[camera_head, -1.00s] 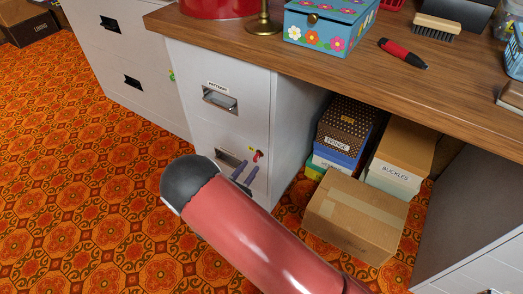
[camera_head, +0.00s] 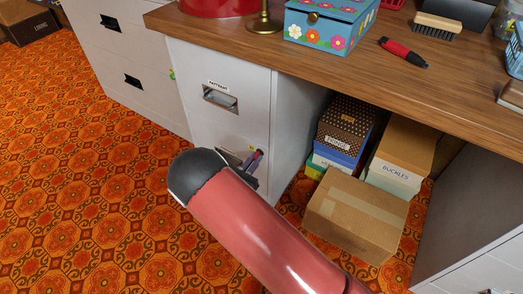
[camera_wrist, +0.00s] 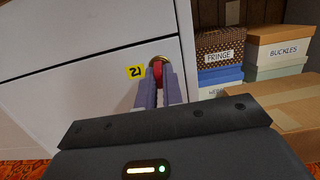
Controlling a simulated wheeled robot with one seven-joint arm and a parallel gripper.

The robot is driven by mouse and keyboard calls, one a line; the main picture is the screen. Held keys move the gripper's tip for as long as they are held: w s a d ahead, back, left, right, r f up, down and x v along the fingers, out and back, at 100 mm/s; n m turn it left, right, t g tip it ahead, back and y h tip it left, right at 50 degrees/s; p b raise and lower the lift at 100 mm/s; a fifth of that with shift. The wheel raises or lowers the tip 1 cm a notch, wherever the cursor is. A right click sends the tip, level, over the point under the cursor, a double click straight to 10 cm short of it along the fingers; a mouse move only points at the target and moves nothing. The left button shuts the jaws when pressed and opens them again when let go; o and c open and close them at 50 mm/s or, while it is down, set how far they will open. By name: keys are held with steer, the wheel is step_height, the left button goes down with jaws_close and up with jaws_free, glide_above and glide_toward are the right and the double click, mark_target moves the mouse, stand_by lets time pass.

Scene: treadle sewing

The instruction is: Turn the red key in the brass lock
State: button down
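The fingers hide the key's lower part and much of the lock. In the head view my gripper (camera_head: 254,159) reaches the lower drawer front, and my wrist covers part of it.
The white cabinet (camera_head: 217,130) has an upper drawer with a metal handle (camera_head: 220,97). Right of it, under the wooden desktop (camera_head: 400,80), stand labelled boxes and a cardboard box (camera_head: 355,215). Patterned orange carpet (camera_head: 75,200) lies open at left.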

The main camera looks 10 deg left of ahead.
steer(key=shift+m+b, duration=0.35)
steer(key=shift+m, duration=0.05)
steer(key=shift+a+m+h+b, duration=0.1)
steer(key=shift+m+h+b, duration=0.2)
steer(key=shift+m+b, duration=0.65)
steer(key=shift+w+m+g+h+b, duration=0.1)
steer(key=shift+m+g+h+b, duration=0.3)
steer(key=shift+m, duration=0.65)
steer(key=shift+m+b, duration=0.6)
steer(key=shift+m, duration=0.1)
steer(key=shift+a+m+g+b, duration=0.1)
steer(key=shift+m+g+b, duration=0.2)
steer(key=shift+m+b, duration=1.35)
steer(key=shift+r+m, duration=0.15)
steer(key=shift+m, duration=0.3)
